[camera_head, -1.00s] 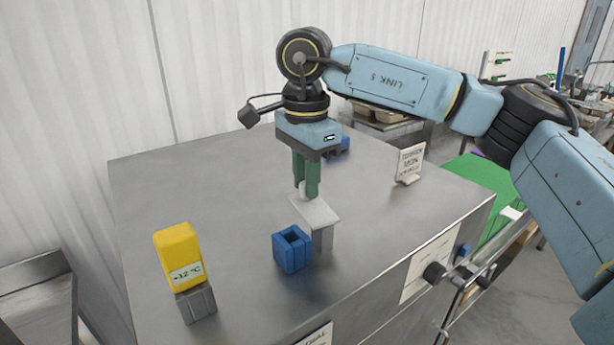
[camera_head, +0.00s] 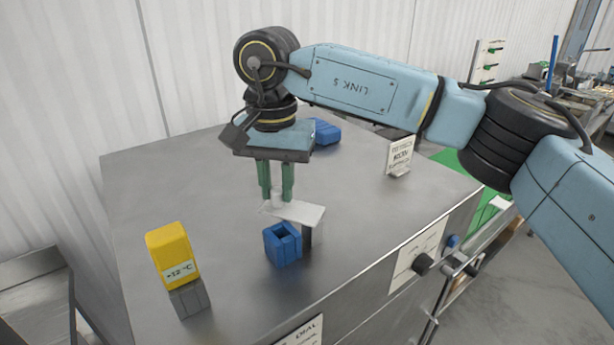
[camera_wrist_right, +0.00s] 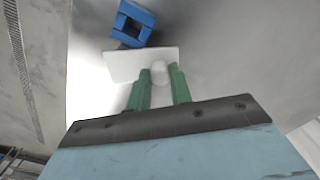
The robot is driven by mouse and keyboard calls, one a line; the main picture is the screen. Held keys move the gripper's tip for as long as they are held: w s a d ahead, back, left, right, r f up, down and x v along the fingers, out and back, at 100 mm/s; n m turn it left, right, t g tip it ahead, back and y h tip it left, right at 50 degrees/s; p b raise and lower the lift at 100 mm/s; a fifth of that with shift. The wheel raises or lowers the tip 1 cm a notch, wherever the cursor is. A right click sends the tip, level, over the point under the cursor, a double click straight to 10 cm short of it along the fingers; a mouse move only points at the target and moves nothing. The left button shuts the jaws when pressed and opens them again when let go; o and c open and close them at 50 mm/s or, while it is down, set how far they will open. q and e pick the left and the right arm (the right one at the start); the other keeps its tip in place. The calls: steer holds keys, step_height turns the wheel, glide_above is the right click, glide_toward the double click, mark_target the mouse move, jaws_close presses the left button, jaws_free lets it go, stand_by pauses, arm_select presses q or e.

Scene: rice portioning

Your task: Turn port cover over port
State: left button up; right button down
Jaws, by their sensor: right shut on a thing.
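The port cover (camera_head: 300,210) is a flat white plate with a small upright knob, set on a grey post. The port (camera_head: 283,245) is a blue square block with an open top, standing just in front of the plate. My right gripper (camera_head: 276,195) points down with green fingers shut on the cover's knob. In the right wrist view the gripper (camera_wrist_right: 160,80) has a finger on each side of the knob, and the plate (camera_wrist_right: 120,65) lies beside the blue port (camera_wrist_right: 133,22). The port's opening shows uncovered. My left gripper is not in view.
A blue object (camera_head: 325,132) lies behind my right gripper. A small sign (camera_head: 399,156) stands at the right. The steel top (camera_head: 150,190) is bare at the left.

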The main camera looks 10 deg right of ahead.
mark_target(272, 196)
steer(key=s+n+b, duration=0.1)
steer(key=n, duration=0.2)
steer(key=s+a+n, duration=0.1)
steer(key=s+n, duration=0.1)
steer(key=shift+n+b, duration=0.35)
steer(key=shift+n, duration=0.05)
steer(key=n, duration=0.1)
steer(key=s+n+b, duration=0.1)
steer(key=n, duration=0.1)
steer(key=shift+s+d, duration=0.15)
steer(key=shift+s, duration=0.15)
steer(key=shift+s+d+n+b, duration=0.15)
steer(key=shift+s+n+b, duration=0.15)
steer(key=shift+n, duration=0.45)
steer(key=shift+s+d+n+b, duration=0.15)
steer(key=shift+s+n, duration=0.2)
steer(key=shift+n, duration=0.4)
steer(key=c, duration=1.3)
jaws_free()
steer(key=shift+o, duration=0.2)
steer(key=shift+r, duration=0.1)
step_height(272, 196, up, 13)
steer(key=shift+r, duration=0.15)
